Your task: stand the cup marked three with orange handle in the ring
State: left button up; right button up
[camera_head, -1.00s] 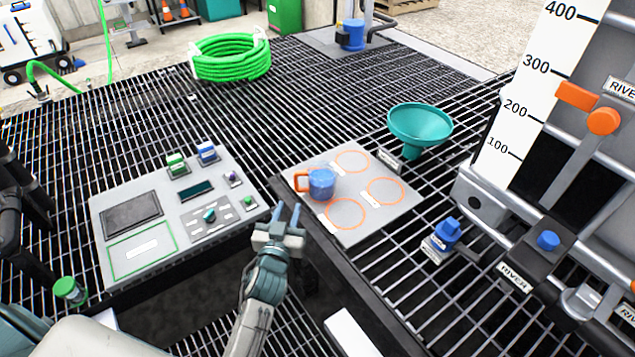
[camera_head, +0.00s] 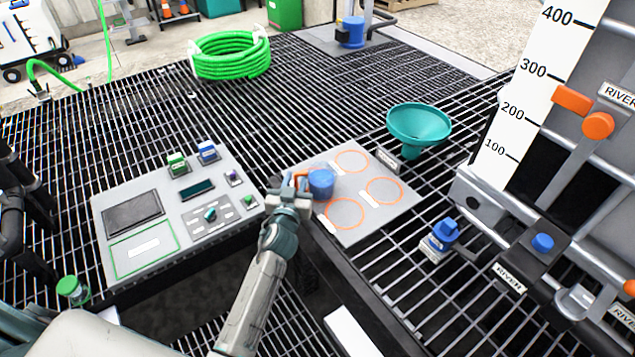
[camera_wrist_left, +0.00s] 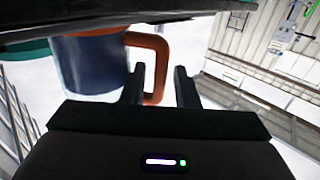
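The blue cup (camera_head: 321,184) with an orange handle stands upright on the left part of a grey board (camera_head: 365,231). Its handle faces my left gripper; any number on it is not legible. The board has three visible orange ring outlines: back (camera_head: 352,161), right (camera_head: 384,191) and front (camera_head: 345,214). My left gripper (camera_head: 285,186) is at the cup's left side. In the left wrist view, its fingers (camera_wrist_left: 162,85) are apart, with the orange handle (camera_wrist_left: 157,60) between their tips and a gap beside the right finger. The cup body (camera_wrist_left: 92,65) is left of them. My right gripper is not seen.
A teal funnel (camera_head: 419,124) stands behind the board. A grey control panel (camera_head: 155,199) lies to the left. A blue-capped item (camera_head: 440,238) and the gauge stand (camera_head: 545,105) are to the right. Open grating lies behind, with a green hose coil (camera_head: 232,55).

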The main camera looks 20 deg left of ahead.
pick_arm(q)
jog(key=shift+w, duration=0.15)
grip_shut()
jog(key=shift+r, duration=0.25)
